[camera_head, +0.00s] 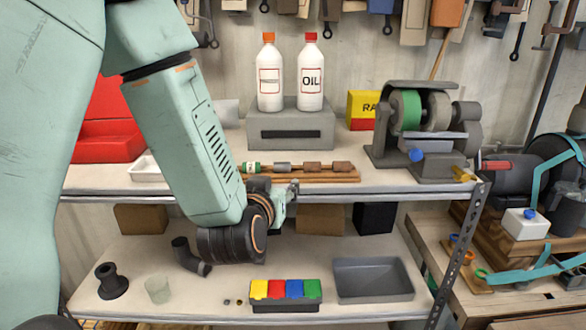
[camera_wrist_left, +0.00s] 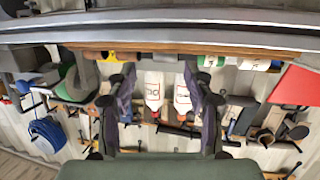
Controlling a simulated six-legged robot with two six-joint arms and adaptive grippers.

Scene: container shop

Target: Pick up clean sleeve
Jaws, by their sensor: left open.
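A wooden rack (camera_head: 325,178) lies on the upper shelf and holds a row of small cylinders. A grey sleeve (camera_head: 283,167) sits left of two rusty brown sleeves (camera_head: 313,168). A green-and-white cylinder (camera_head: 251,168) is at the rack's left end. Which sleeve counts as clean is not labelled; the grey one shows no rust. My left gripper (camera_head: 290,193) is in front of the shelf edge, just below the rack. The left wrist view is upside down and shows its two fingers (camera_wrist_left: 160,78) spread and empty, with the rack (camera_wrist_left: 240,50) beyond them.
Two white oil bottles (camera_head: 310,77) stand on a grey block (camera_head: 290,130) behind the rack. A bench grinder (camera_head: 425,125) stands right. A white tray (camera_head: 146,171) is left. The lower shelf holds a coloured bin set (camera_head: 286,306) and an empty grey tray (camera_head: 372,282).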

